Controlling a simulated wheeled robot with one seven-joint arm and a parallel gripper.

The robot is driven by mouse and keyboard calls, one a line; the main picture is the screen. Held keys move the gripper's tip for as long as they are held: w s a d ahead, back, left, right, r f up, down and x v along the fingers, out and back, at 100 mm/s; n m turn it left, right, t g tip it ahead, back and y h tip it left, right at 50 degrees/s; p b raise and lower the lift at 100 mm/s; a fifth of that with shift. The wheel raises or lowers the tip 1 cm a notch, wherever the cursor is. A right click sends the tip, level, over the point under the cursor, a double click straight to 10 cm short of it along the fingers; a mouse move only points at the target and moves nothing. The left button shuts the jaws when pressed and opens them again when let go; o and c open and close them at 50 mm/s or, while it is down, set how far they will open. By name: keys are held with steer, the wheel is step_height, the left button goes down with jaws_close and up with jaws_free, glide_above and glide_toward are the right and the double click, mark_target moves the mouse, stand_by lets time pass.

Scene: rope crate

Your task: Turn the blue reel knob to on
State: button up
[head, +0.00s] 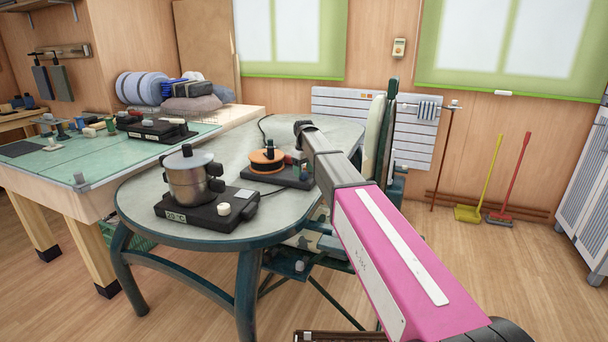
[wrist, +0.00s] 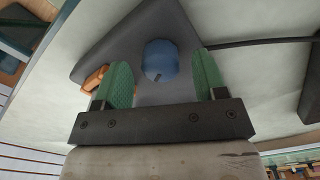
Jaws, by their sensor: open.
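The blue reel knob (wrist: 160,58) is round and sits on a dark grey base (wrist: 150,28) in the wrist view. A small dark mark shows near its lower rim. My gripper (wrist: 162,72) is open, with one green finger on each side of the knob. Gaps show between the fingers and the knob, and I cannot tell the height difference. In the head view, the dark base (head: 262,176) carries an orange reel (head: 266,162) on the round table. My gripper (head: 298,166) is over its right end there, and the knob cannot be made out.
A steel pot (head: 193,178) stands on a black hot plate (head: 205,211) with a white knob, nearer on the same table (head: 150,190). A dark cable runs from the reel base. A green-topped workbench (head: 60,172) with tools stands at left. A chair (head: 376,140) is behind my arm.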

steer(key=shift+f, duration=0.85)
steer(key=c, duration=0.9)
steer(key=shift+m, duration=0.3)
steer(key=m, duration=0.5)
steer(key=shift+s, duration=0.1)
steer(key=m, duration=0.6)
steer(key=shift+a, duration=0.1)
steer(key=shift+m, duration=0.3)
